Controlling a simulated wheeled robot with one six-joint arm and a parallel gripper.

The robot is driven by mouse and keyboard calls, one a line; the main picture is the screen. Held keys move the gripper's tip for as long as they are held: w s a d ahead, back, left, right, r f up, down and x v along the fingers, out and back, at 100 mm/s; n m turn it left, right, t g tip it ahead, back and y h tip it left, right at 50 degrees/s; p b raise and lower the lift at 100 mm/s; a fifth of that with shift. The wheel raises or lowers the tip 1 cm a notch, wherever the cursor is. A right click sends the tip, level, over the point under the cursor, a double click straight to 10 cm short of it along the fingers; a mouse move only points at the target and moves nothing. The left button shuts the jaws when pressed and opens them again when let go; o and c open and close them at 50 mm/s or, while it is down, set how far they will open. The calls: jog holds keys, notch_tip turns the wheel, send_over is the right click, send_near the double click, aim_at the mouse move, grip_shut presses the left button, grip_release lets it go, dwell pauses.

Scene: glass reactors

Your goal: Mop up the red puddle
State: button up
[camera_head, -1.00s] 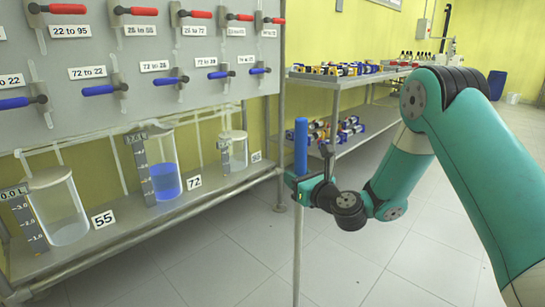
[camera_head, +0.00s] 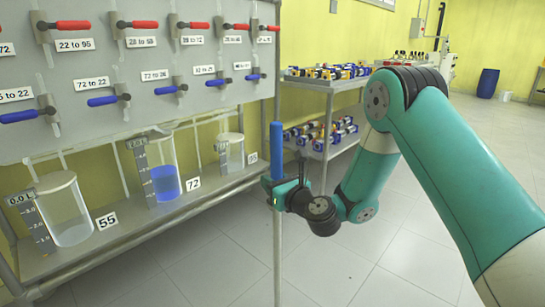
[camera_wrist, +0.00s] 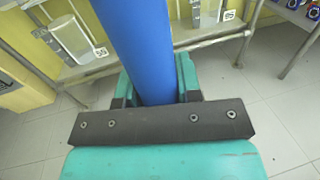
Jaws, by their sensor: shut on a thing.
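My gripper (camera_head: 277,190) is shut on an upright pole with a thick blue handle (camera_head: 276,150) and a thin grey shaft (camera_head: 277,262) below. The blue handle (camera_wrist: 140,45) also fills the middle of the wrist view, between the jaws of my gripper (camera_wrist: 158,88). The lower end of the pole is out of the frame, so its head is not visible. No red puddle shows in either view.
A metal rack with a grey valve panel (camera_head: 150,60) and glass reactors stands at the left; one reactor (camera_head: 164,180) holds blue liquid. A blue barrel (camera_head: 487,83) is far right. The tiled floor (camera_head: 400,250) is clear.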

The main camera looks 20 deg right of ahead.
aim_at(280, 167)
jog(key=shift+r+p, duration=2.1)
jog(key=shift+r, duration=0.5)
